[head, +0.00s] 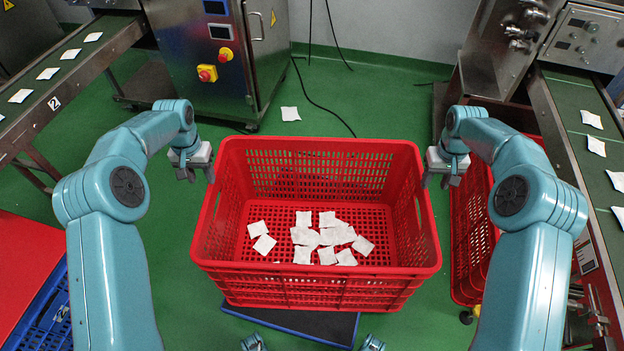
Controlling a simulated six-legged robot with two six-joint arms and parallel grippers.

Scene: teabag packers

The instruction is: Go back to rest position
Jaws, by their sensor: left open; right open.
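My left gripper (196,174) is open and empty beside the upper left rim of the red crate (316,271). My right gripper (444,178) is open and empty beside the crate's upper right rim. Both arms are bent, with the grippers on either side of the crate. I cannot tell whether the fingers touch the rim. The crate stands upright in front of me, and several white teabags (303,236) lie loose on its floor.
A conveyor (50,90) with teabags runs at the left, and another conveyor (580,130) at the right. A second red crate (470,225) stands behind my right arm. A steel cabinet (222,60) stands at the back. One teabag (290,113) lies on the green floor (370,110).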

